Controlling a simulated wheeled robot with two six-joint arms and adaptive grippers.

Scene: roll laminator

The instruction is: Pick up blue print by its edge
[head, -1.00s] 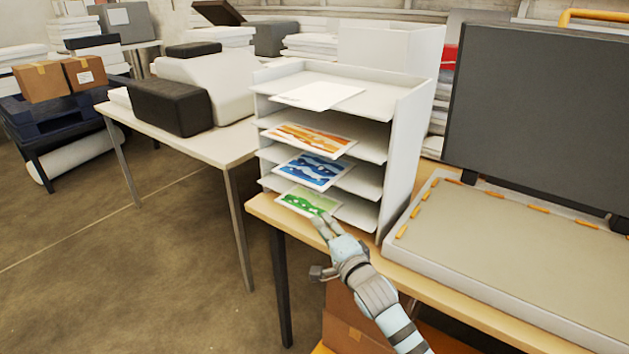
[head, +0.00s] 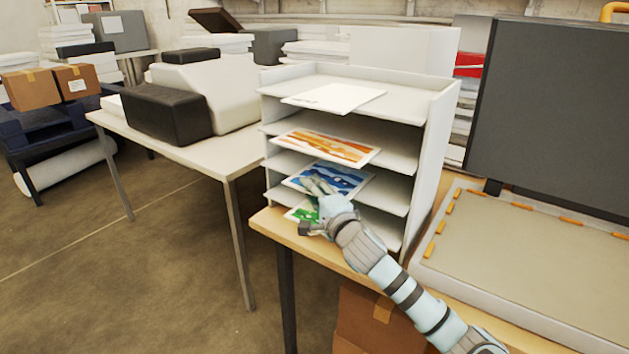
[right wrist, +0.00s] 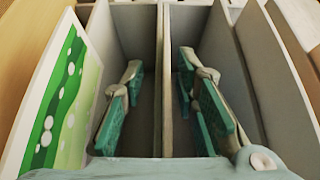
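The blue print (head: 337,178), with a white border, lies on a middle shelf of the white rack (head: 437,150), its front edge sticking out. My right gripper (head: 312,187) is at that front edge and covers part of it. In the right wrist view the right gripper (right wrist: 161,95) is open, its fingers apart on either side of a thin sheet or shelf seen edge-on (right wrist: 165,125). Whether the fingers touch it, I cannot tell. The blue print's face does not show there. My left gripper is not in view.
The green print (head: 301,212) lies on the shelf below, close under my right gripper; it also shows in the right wrist view (right wrist: 55,115). The orange print (head: 328,146) is on the shelf above, and a white sheet (head: 333,97) on top. The laminator (head: 540,240) stands right.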

